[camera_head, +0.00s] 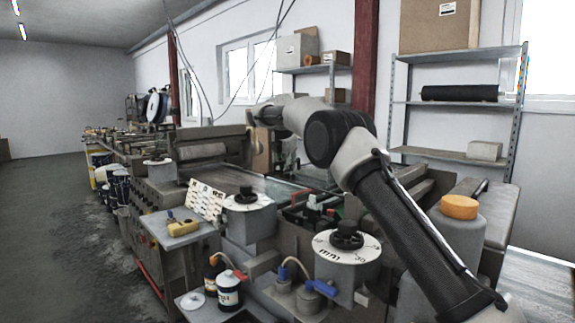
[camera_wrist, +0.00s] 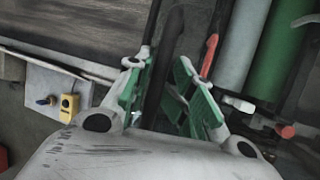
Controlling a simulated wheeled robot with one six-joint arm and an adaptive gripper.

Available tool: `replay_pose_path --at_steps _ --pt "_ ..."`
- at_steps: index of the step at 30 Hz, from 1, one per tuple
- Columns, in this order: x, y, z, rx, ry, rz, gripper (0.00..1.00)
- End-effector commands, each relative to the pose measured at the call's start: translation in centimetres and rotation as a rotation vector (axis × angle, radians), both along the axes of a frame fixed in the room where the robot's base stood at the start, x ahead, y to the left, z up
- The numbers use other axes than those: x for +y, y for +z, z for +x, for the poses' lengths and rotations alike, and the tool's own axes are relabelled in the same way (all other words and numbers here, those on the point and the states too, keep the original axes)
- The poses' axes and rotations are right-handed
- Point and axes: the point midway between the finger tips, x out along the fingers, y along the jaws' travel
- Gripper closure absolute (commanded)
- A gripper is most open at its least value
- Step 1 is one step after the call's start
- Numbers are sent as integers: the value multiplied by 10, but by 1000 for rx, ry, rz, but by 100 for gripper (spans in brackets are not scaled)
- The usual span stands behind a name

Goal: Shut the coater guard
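The lacquer coater stands in the middle of the head view. A grey-brown upright panel (camera_head: 212,133) at its back left looks like the guard, but I cannot tell for certain. My gripper is at the end of the arm, beside the panel's right end in the head view, where its fingers are not clear. In the wrist view my gripper (camera_wrist: 163,88) has its green-padded fingers apart. A dark narrow edge (camera_wrist: 156,72) runs between or below them; contact cannot be told. A broad dark grey surface (camera_wrist: 85,22) lies to their left.
The wrist view shows a green roller (camera_wrist: 279,50), a grey roller (camera_wrist: 243,45) and a red bar (camera_wrist: 209,55) on the right. Two dial-topped housings (camera_head: 347,247) (camera_head: 248,204), bottles (camera_head: 229,291) and a yellow control box (camera_head: 184,228) stand in front. Clear floor (camera_head: 50,220) lies left.

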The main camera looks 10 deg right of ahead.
Motion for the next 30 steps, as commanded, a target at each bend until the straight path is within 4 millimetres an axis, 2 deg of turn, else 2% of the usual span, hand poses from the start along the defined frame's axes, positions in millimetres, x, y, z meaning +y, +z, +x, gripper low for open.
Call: replay_pose_path --at_steps 1,5,8,15,21,25,30 --pt "3 -6 -1 12 3 1 79" --pt "4 -2 -3 9 4 1 79" --pt "6 12 -8 4 5 2 79" --pt "12 62 -31 0 2 2 79" --pt "16 94 -47 0 2 1 79" --pt "17 104 -52 0 1 1 79" --pt "17 107 -54 1 0 0 79"
